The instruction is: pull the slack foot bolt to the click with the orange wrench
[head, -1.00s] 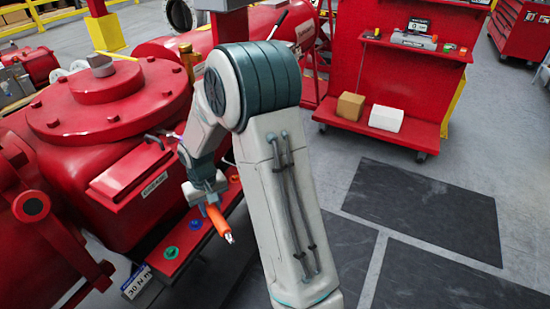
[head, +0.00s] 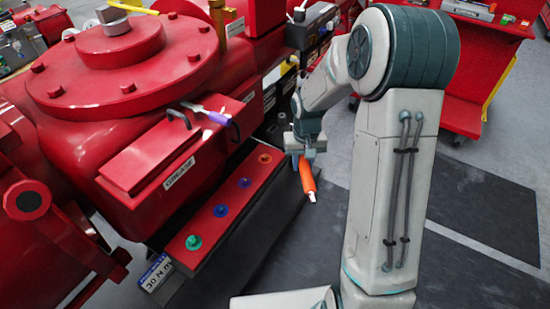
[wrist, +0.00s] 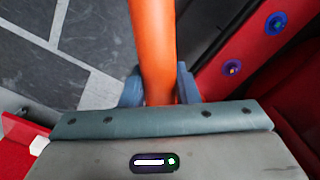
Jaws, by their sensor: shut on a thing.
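My gripper (head: 303,155) is shut on the handle of the orange wrench (head: 307,178) and holds it in the air to the right of the red foot plate (head: 209,227). In the wrist view the orange handle (wrist: 152,45) runs between the fingers; its working end is not clear. The foot bolts stand in a row with coloured collars: green (head: 193,242), blue (head: 221,210), purple (head: 244,182) and orange (head: 265,158). The wrench is apart from them all. I cannot tell which bolt is slack.
A purple-handled tool (head: 217,118) lies on the red grease box (head: 165,155) above the foot. The large red valve body (head: 120,75) fills the left. A red cart (head: 480,85) stands at the back right. Dark floor mats (head: 480,205) lie clear of objects.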

